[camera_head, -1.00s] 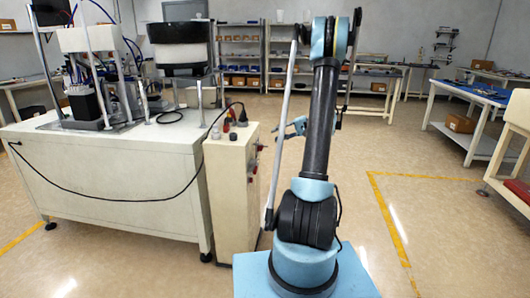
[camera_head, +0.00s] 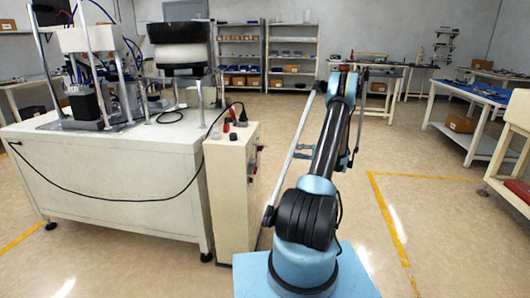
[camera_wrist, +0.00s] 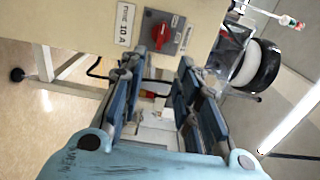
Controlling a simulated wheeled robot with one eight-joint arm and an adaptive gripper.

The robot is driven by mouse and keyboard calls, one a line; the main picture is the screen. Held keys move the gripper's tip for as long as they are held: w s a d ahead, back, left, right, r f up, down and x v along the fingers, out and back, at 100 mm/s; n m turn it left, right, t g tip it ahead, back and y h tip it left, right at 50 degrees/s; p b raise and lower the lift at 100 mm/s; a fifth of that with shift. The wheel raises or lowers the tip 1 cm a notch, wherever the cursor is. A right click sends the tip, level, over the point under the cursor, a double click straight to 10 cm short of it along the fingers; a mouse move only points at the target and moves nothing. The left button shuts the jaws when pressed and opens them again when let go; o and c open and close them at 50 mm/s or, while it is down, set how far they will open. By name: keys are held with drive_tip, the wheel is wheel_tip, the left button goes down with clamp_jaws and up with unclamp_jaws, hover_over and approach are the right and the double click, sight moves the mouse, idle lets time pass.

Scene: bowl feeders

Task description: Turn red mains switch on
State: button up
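A red rotary switch (camera_wrist: 161,34) on a grey plate is mounted on a cream panel, beside a white fuse label, at the top of the wrist view. My gripper (camera_wrist: 159,68) is open and empty, its two blue-grey fingers apart. The switch lies beyond the fingertips, and I see no contact. In the head view my gripper (camera_head: 303,152) shows only partly behind my arm, to the right of the cream control cabinet (camera_head: 228,190). Small red parts (camera_head: 259,148) stick out from the cabinet's right side; which is the mains switch cannot be told there.
A white machine bench (camera_head: 110,190) with a bowl feeder (camera_head: 180,55) stands left of the cabinet. A black cable (camera_head: 90,198) hangs across its front. Shelves (camera_head: 291,60) stand at the back and a table (camera_head: 465,110) at the right. The floor right of my arm is clear.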

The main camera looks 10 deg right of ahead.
sight(260, 148)
drive_tip(key=x, duration=1.6)
drive_tip(key=shift+a, duration=0.3)
clamp_jaws()
